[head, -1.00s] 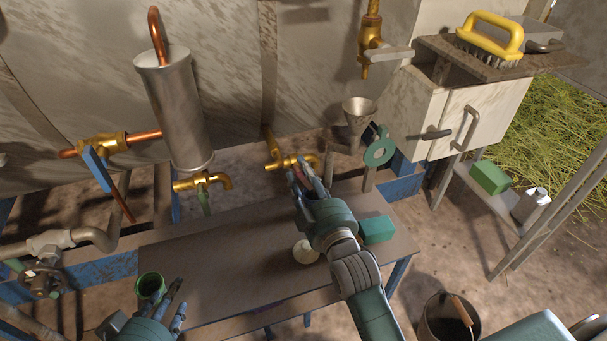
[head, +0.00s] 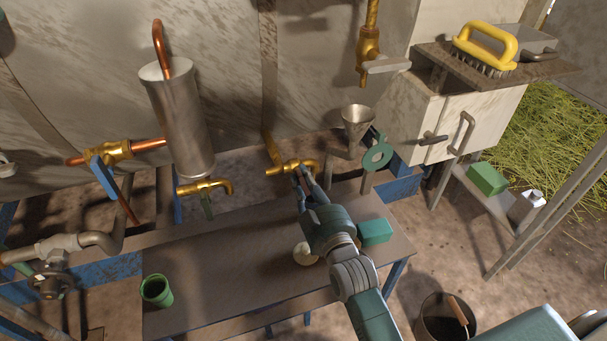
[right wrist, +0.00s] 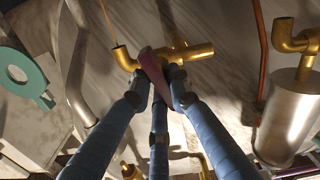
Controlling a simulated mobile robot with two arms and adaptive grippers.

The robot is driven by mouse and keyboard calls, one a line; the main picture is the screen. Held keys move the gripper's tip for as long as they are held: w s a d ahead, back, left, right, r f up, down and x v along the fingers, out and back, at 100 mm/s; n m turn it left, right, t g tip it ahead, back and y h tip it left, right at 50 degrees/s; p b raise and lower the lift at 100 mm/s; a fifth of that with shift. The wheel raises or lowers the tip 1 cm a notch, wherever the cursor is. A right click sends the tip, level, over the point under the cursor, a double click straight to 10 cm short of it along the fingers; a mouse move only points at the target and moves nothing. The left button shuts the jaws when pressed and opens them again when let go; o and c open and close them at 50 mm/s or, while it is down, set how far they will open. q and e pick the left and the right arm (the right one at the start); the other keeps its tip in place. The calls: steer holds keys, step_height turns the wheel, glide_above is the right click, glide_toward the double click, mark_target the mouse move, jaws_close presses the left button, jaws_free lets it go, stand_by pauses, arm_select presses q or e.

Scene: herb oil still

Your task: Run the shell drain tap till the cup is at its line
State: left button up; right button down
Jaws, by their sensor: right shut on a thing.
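A brass tap (head: 290,167) sits at the back edge of the bench, between the metal cylinder and the funnel. My right gripper (head: 302,180) is at this tap. In the right wrist view the fingers (right wrist: 162,78) are shut on its reddish-purple lever (right wrist: 152,65), with the brass body (right wrist: 190,53) just beyond. Another brass tap (head: 205,187) with a green lever is under the metal cylinder (head: 182,118). I cannot tell which is labelled the shell drain. A green cup (head: 157,292) stands upright at the bench's front left; its level is not readable. My left gripper is out of view.
The bench top (head: 220,255) is mostly clear. A teal block (head: 375,232) and a pale round thing (head: 304,254) lie by my right arm. A funnel (head: 357,118) and teal ring (head: 377,156) stand to the right. A bucket (head: 445,318) is on the floor.

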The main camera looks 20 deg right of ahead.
steer(key=shift+r+m+p, duration=0.1)
steer(key=shift+m+p, duration=0.6)
steer(key=shift+p, duration=0.05)
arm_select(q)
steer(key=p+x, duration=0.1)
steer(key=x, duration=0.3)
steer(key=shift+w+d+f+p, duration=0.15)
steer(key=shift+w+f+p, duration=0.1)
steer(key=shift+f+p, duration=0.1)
arm_select(e)
steer(key=shift+m, duration=1.1)
steer(key=c, duration=1.6)
jaws_free()
steer(key=shift+d, duration=0.1)
steer(key=s, duration=1.2)
steer(key=shift+d, duration=0.15)
